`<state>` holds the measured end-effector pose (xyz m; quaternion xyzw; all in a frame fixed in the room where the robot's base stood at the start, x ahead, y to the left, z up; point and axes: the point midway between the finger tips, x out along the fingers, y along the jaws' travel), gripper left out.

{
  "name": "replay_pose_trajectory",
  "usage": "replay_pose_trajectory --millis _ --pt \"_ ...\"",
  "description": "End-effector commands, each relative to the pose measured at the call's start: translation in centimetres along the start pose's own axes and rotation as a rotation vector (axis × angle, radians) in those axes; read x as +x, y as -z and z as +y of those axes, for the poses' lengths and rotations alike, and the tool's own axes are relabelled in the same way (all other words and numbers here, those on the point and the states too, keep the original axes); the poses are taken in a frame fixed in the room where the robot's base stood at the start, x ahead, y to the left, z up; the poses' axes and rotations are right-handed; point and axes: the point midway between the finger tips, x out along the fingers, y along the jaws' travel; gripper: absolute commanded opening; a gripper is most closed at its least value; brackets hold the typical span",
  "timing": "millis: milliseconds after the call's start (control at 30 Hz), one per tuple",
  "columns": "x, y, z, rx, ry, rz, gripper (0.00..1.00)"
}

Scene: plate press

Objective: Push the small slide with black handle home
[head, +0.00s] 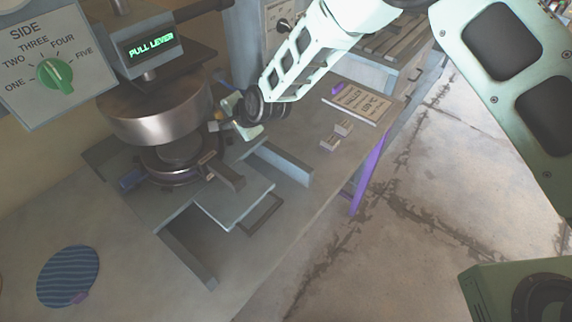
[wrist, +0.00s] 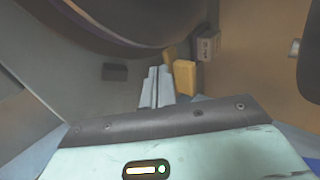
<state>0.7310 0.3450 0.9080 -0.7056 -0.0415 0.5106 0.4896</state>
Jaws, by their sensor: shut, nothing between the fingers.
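My gripper (head: 230,125) is beside the right side of the round metal press, its fingers pointing toward the press. In the wrist view its two grey fingers (wrist: 154,72) are together, with nothing between them. A small black block (wrist: 115,72), which looks like the small slide's black handle, is left of the fingertips and apart from them in the picture. A yellow block (wrist: 185,77) is just right of the fingertips; whether they touch is unclear. The slide's body is hidden or too small to tell.
The press head (head: 155,108) hangs above the bench. A flat grey plate (head: 222,203) with a dark loop handle (head: 262,214) sticks out in front, between grey rails. A display reads "PULL LEVER" (head: 149,49). A striped blue disc (head: 68,276) lies at lower left. Small labelled blocks (head: 336,135) lie at right.

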Motion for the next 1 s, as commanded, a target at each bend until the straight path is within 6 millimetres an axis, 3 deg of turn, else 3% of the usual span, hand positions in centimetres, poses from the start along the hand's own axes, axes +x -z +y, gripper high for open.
replay_pose_trajectory --millis 233,1000 --pt "0.9 0.0 -0.7 0.000 0.001 0.001 0.00" --pt "0.9 0.4 -0.9 0.001 0.006 0.001 0.00"
